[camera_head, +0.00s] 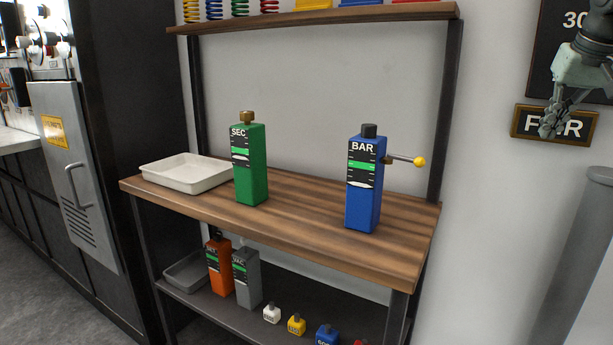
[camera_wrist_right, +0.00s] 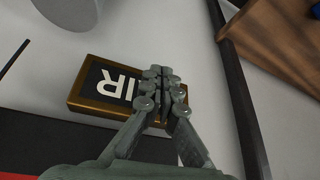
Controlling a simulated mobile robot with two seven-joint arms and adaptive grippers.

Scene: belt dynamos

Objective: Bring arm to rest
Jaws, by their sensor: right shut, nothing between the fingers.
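My right gripper (camera_head: 550,122) is at the upper right of the head view, raised in front of the wall sign (camera_head: 573,125). Its fingers are together and hold nothing. In the right wrist view the shut fingers (camera_wrist_right: 163,82) overlap the gold-framed sign (camera_wrist_right: 92,92) and cover part of its lettering. I cannot tell the gap between the fingertips and the sign. My left gripper is in neither view.
A wooden bench (camera_head: 300,215) carries a white tray (camera_head: 187,174), a green SEC device (camera_head: 249,165) and a blue BAR device (camera_head: 363,185) with a yellow-tipped lever (camera_head: 419,162). A grey cylinder (camera_head: 585,260) stands at the right. Bare wall lies between bench and cylinder.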

